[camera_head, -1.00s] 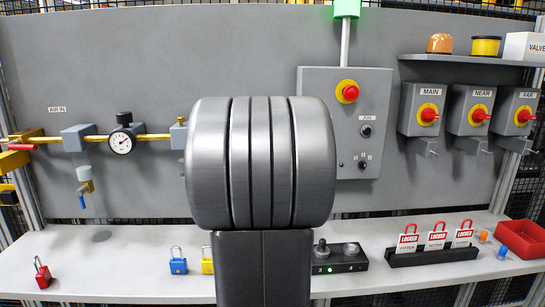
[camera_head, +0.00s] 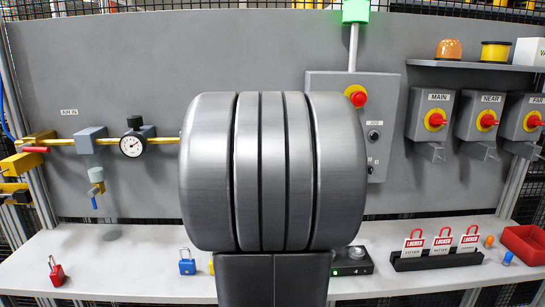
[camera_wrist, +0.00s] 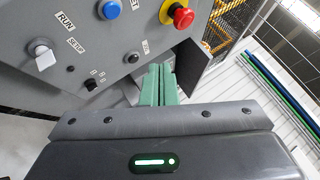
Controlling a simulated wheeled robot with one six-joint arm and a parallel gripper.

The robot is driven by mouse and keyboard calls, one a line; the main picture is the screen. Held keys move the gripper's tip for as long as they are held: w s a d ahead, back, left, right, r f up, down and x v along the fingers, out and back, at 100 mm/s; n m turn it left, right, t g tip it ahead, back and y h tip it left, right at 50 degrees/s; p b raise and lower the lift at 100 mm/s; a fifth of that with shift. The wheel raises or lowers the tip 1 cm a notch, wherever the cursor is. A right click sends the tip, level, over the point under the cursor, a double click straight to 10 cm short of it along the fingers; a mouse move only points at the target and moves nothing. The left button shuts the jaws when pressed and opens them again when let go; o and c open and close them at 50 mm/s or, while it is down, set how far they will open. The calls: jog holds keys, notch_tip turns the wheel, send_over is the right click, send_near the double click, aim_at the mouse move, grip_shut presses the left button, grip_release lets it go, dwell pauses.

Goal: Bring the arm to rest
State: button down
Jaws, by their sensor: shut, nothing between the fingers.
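My gripper (camera_wrist: 158,85) shows in the wrist view as two green fingers lying together, with nothing between them. It is beside a grey control panel (camera_wrist: 115,62) with a white selector knob (camera_wrist: 42,57), a blue button (camera_wrist: 110,9) and a red stop button on yellow (camera_wrist: 181,15). I cannot tell whether the fingers touch the panel. In the head view my own grey arm link fills the middle and hides the gripper.
A white bench (camera_head: 150,258) runs along the grey back wall. A red padlock (camera_head: 56,271) and a blue padlock (camera_head: 187,262) stand on it. A black rack (camera_head: 437,261) holds tagged locks beside a red bin (camera_head: 527,243). A gauge (camera_head: 132,146) sits on the pipe.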

jog(key=shift+s, duration=0.3)
jog(key=shift+w, duration=0.15)
jog(key=w, duration=0.2)
jog(key=w+b, duration=0.1)
jog(key=w, duration=0.2)
jog(key=shift+w+f, duration=0.3)
jog(key=shift+w, duration=0.1)
jog(key=shift+a+b, duration=0.1)
jog(key=shift+b, duration=0.95)
